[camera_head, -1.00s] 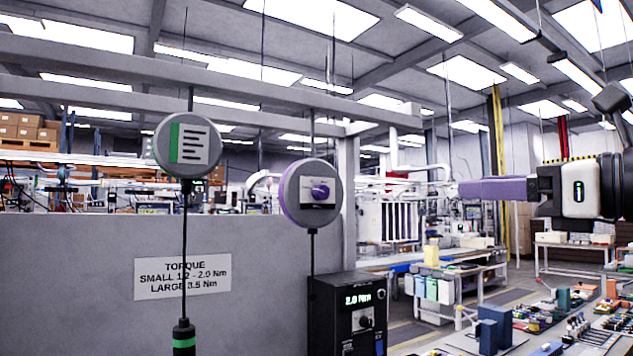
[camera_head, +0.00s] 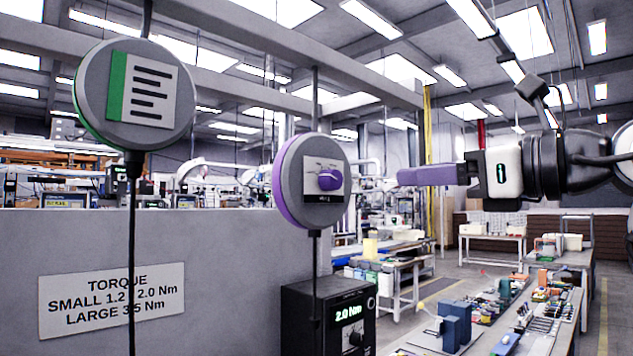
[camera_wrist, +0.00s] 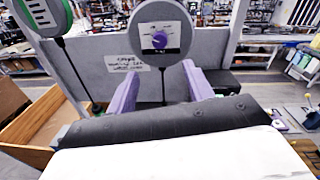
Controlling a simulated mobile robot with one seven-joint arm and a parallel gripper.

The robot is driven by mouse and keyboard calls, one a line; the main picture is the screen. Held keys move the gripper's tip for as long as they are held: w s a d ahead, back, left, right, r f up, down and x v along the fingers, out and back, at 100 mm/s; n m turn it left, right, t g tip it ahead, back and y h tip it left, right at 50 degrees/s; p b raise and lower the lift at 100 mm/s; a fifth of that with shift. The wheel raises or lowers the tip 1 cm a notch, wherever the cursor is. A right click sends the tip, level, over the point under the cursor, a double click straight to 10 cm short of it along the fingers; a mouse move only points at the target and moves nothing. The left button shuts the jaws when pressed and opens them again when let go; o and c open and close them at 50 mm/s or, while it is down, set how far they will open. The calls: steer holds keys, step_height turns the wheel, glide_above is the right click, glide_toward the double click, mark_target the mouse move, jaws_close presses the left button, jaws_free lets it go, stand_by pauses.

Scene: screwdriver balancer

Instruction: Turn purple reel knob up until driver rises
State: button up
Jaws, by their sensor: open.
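The purple knob (camera_head: 330,180) sits on the face of a round grey reel (camera_head: 312,183) with a purple rim, hung from overhead. In the wrist view the knob (camera_wrist: 159,41) is ahead of and above the gap between my fingers. My gripper (camera_head: 400,178) has purple fingers, points left and is to the right of the reel, apart from it. In the wrist view its fingers (camera_wrist: 160,88) are spread with nothing between them. A dark cable runs down from the reel; the driver on it is not clearly visible in either view.
A second reel (camera_head: 135,94) with a green rim and label hangs at left. A torque sign (camera_head: 110,300) is on the grey panel. A black controller (camera_head: 328,318) reading 2.0 Nm stands below the purple reel. A cluttered bench (camera_head: 500,315) is at right.

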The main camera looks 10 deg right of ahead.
mark_target(337, 180)
steer(key=p+x, duration=0.4)
steer(key=x, duration=0.8)
steer(key=shift+w+a+r, duration=0.15)
steer(key=shift+w+a, duration=0.4)
steer(key=shift+w, duration=0.2)
steer(key=c, duration=1)
